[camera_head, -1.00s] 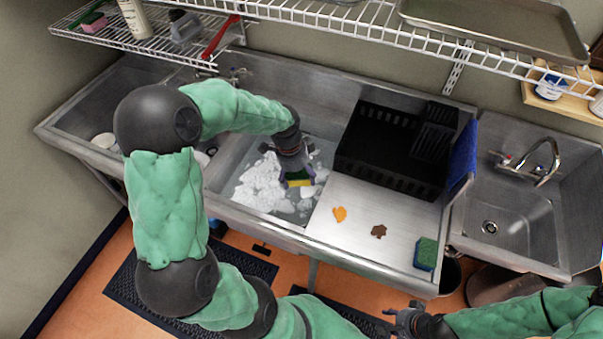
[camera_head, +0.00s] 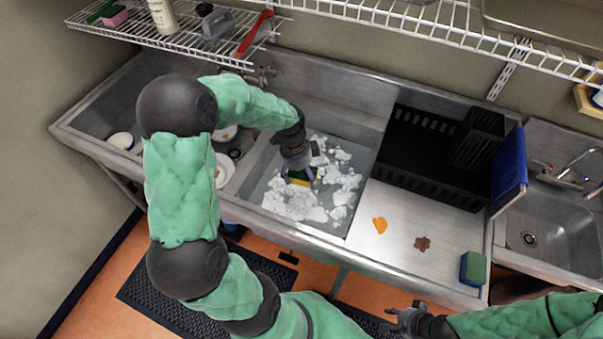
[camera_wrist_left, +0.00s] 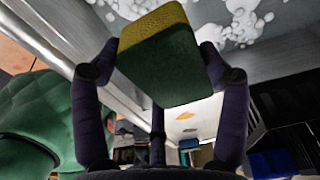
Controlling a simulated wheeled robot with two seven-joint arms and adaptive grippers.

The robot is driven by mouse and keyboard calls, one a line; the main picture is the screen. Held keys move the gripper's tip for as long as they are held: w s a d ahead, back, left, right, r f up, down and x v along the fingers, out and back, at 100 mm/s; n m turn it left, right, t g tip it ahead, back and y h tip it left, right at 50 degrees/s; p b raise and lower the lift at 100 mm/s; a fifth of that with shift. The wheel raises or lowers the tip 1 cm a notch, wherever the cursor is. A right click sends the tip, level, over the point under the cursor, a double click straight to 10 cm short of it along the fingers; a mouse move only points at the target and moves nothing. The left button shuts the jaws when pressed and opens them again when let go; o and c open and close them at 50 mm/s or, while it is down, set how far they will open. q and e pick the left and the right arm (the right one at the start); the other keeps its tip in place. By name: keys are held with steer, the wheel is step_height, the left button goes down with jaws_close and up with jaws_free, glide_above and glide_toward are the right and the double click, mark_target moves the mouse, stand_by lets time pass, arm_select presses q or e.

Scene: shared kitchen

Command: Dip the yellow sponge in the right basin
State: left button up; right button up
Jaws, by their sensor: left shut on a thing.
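A yellow sponge with a dark green side (camera_head: 299,179) is in my left gripper (camera_head: 299,172), over the foamy water of the right basin (camera_head: 345,226). In the left wrist view the sponge (camera_wrist_left: 172,66) sits between the two fingers of the left gripper (camera_wrist_left: 160,72), its green side facing the camera. I cannot tell whether its lower part touches the water. White foam clumps surround it, mostly below and to the right in the head view. My right gripper (camera_head: 398,319) is low at the front, away from the sink and empty; its finger opening is unclear.
The drainboard (camera_head: 395,262) right of the basin holds an orange stain, a brown stain and a green-and-blue sponge (camera_head: 473,268). A black dish rack (camera_head: 410,165) stands behind. The middle basin holds white plates (camera_head: 224,168). Wire shelves (camera_head: 410,25) overhang the back.

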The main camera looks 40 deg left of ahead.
arm_select(q)
step_height(320, 180, down, 20)
steer(key=b, duration=1.3)
steer(key=shift+r+b, duration=0.2)
steer(key=shift+b, duration=0.1)
steer(key=shift+r, duration=0.1)
stand_by(2.4)
step_height(320, 180, up, 23)
steer(key=p, duration=2.3)
steer(key=shift+s+d+r+p, duration=0.25)
steer(key=shift+s+r+p, duration=0.1)
steer(key=shift+s, duration=0.45)
steer(key=shift+s+d+r+p, duration=0.25)
steer(key=shift+s+r+p, duration=0.05)
steer(key=shift+s, duration=0.5)
steer(key=shift+s+d+r+p, duration=0.25)
steer(key=shift+s+r+p, duration=0.1)
steer(key=shift+s, duration=0.45)
